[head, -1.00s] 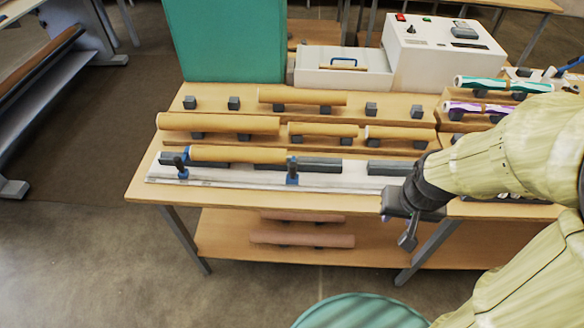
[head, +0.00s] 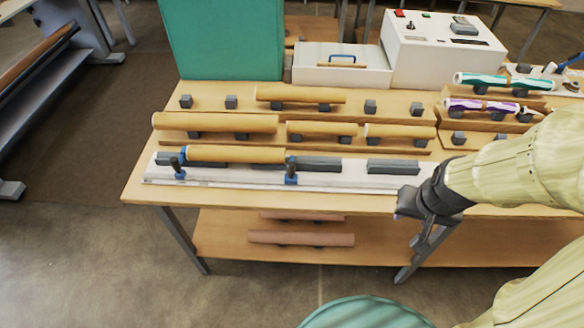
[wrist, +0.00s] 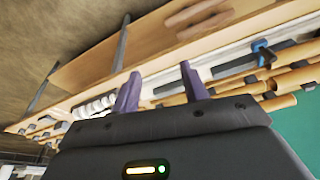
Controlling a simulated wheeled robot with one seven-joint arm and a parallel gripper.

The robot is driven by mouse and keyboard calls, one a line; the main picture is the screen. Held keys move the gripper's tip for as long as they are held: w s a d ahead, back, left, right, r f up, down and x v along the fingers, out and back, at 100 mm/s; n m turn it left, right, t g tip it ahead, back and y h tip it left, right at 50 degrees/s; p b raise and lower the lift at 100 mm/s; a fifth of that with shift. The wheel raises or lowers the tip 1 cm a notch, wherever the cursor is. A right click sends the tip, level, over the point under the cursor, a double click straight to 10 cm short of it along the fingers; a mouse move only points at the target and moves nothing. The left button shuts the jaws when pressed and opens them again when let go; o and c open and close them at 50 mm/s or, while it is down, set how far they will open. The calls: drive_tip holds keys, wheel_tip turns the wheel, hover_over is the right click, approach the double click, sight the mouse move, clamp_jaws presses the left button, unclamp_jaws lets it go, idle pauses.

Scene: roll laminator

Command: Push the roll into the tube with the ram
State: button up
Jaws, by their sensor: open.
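A brown cardboard tube (head: 236,154) lies in a white fixture (head: 225,178) at the table's front edge, held by two blue-and-black clamps (head: 291,174). A teal-and-white roll (head: 490,80) and a purple-and-white roll (head: 480,105) rest on small dark blocks at the right. I cannot pick out the ram with certainty. My gripper (head: 420,238) hangs at the right end of the fixture, in front of the table edge, apart from the tube. In the wrist view my gripper (wrist: 160,70) has its two fingers spread with nothing between them.
More brown tubes (head: 215,122) lie on the wooden steps behind the fixture. A white machine (head: 440,50) and an open white tray (head: 340,72) stand at the back, beside a teal panel (head: 222,40). Reddish rolls (head: 300,239) lie on the lower shelf. A teal round top (head: 365,312) stands in front.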

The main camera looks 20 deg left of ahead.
drive_tip(key=w+a+f+t+y+b, duration=0.1)
drive_tip(key=w+a+f+t+b, duration=0.1)
drive_tip(key=w+a+f+b, duration=0.3)
drive_tip(key=w+a+f+t+y+b, duration=0.1)
drive_tip(key=w+a+f+t, duration=0.15)
drive_tip(key=a, duration=0.45)
drive_tip(key=t+h+b, duration=0.1)
drive_tip(key=t+b, duration=0.6)
drive_tip(key=b, duration=0.3)
approach(290, 170)
drive_tip(key=d+f, duration=0.2)
drive_tip(key=d, duration=0.1)
drive_tip(key=s+a+f+t+h+b, duration=0.1)
drive_tip(key=s+a+t+b, duration=0.2)
drive_tip(key=s, duration=0.3)
drive_tip(key=shift+s+a+h+b, duration=0.2)
drive_tip(key=shift+a+h+b, duration=0.25)
drive_tip(key=shift+a, duration=0.2)
drive_tip(key=w+p, duration=0.1)
drive_tip(key=w, duration=0.7)
drive_tip(key=w+p, duration=0.1)
drive_tip(key=w, duration=0.8)
drive_tip(key=shift+w+d, duration=0.2)
drive_tip(key=shift+w, duration=0.05)
